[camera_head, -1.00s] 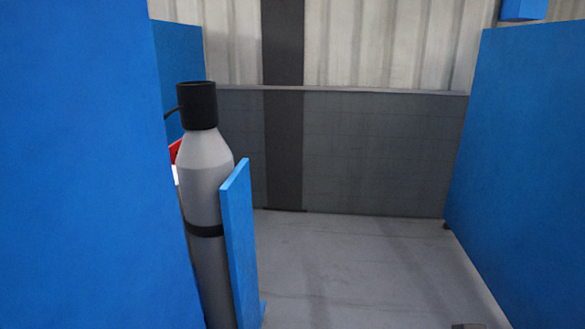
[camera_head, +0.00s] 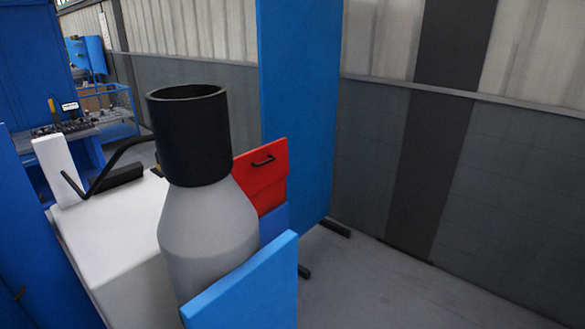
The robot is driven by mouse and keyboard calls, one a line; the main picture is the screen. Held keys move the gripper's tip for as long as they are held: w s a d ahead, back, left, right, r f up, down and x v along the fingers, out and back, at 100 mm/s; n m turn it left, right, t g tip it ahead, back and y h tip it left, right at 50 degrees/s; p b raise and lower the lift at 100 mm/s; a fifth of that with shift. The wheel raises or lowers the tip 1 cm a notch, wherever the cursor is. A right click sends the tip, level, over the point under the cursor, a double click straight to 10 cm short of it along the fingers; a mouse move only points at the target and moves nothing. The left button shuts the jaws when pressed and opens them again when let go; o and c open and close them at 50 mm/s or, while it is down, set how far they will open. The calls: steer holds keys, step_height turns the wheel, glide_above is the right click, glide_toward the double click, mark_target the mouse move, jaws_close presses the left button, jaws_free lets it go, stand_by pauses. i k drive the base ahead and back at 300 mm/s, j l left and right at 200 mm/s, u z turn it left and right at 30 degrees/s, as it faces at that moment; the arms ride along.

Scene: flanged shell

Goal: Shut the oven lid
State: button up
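No oven or oven lid can be made out for sure in the head view. A white box-like body (camera_head: 112,248) stands at the left, partly hidden behind a grey cylinder. An upright white block (camera_head: 55,170) stands at its far left edge. A bent black rod (camera_head: 105,172) and a dark flat piece (camera_head: 118,178) show above the body. I cannot tell whether any of these belongs to the oven. My gripper is not in view.
The grey cylinder (camera_head: 205,240) with a black top (camera_head: 190,135) stands close in front, beside a low blue panel (camera_head: 245,290). A red panel with a black handle (camera_head: 262,175) and a tall blue panel (camera_head: 300,110) stand behind. Grey floor (camera_head: 350,285) is open at the right.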

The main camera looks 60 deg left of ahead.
mark_target(264, 171)
steer(key=i+u, duration=0.15)
steer(key=u, duration=0.3)
steer(key=i+l+u, duration=0.1)
steer(key=u, duration=0.35)
steer(key=i+l+u, duration=0.15)
steer(key=u, duration=0.3)
steer(key=i+l+u, duration=0.15)
steer(key=u, duration=0.95)
steer(key=i+l+u, duration=0.15)
steer(key=i+l, duration=0.5)
steer(key=i+l+u, duration=0.2)
steer(key=i+l, duration=0.55)
steer(key=i+l+u, duration=0.15)
steer(key=i+l, duration=0.6)
steer(key=l, duration=0.1)
